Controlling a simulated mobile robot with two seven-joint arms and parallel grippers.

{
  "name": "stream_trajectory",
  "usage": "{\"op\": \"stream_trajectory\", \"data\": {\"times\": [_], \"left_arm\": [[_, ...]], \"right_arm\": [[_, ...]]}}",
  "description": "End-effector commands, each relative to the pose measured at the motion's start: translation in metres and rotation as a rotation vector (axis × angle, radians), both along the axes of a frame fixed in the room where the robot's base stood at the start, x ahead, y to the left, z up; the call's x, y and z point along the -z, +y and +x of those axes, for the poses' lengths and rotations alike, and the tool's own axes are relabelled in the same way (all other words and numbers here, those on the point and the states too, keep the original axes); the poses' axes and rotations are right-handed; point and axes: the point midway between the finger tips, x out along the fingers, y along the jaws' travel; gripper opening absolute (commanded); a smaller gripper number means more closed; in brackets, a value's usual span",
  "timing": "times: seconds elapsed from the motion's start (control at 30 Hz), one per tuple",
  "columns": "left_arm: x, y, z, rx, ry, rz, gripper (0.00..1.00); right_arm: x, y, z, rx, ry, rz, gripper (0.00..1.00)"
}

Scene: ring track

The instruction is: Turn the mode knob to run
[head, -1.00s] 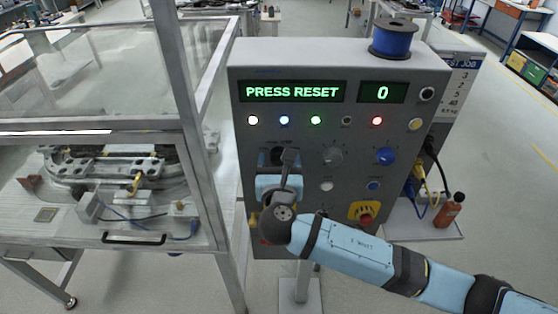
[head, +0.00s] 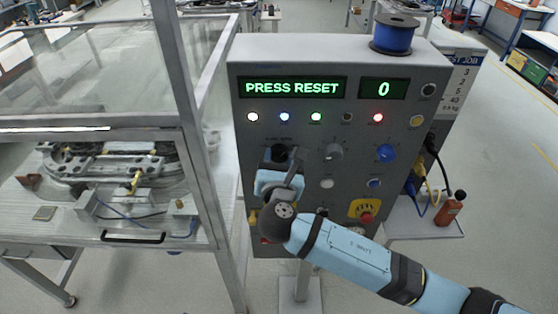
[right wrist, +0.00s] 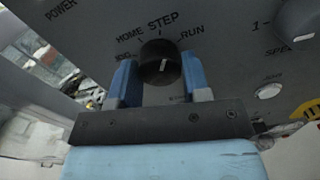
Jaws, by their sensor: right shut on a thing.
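The black mode knob (right wrist: 160,63) sits on the grey control panel, with HOME, STEP and RUN printed around its top. Its short white mark points almost straight up in the right wrist view, near STEP and left of RUN. My right gripper (right wrist: 161,80) is shut on the knob, one blue finger on each side. In the head view, my right gripper (head: 278,165) is at the panel's left side and partly hides the knob (head: 279,153). My left gripper is out of view.
The panel display (head: 292,88) reads PRESS RESET, and a second display (head: 383,89) reads 0. A grey knob (head: 334,151) and a blue knob (head: 386,153) are to the right. A fenced track cell (head: 207,200) stands left. A blue spool (head: 393,37) stands on top.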

Motion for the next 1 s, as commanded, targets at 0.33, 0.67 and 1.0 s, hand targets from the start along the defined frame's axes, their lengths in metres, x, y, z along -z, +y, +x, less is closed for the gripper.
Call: {"op": "stream_trajectory", "data": {"times": [0.33,0.67,1.0], "left_arm": [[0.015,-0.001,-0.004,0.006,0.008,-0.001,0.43],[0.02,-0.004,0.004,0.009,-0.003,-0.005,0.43],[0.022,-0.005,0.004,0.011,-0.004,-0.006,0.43]], "right_arm": [[0.003,0.001,0.0,0.001,0.002,0.299,0.2],[0.001,0.001,0.0,0.001,0.001,0.51,0.2],[0.0,0.001,0.0,0.0,0.001,0.595,0.2]]}}
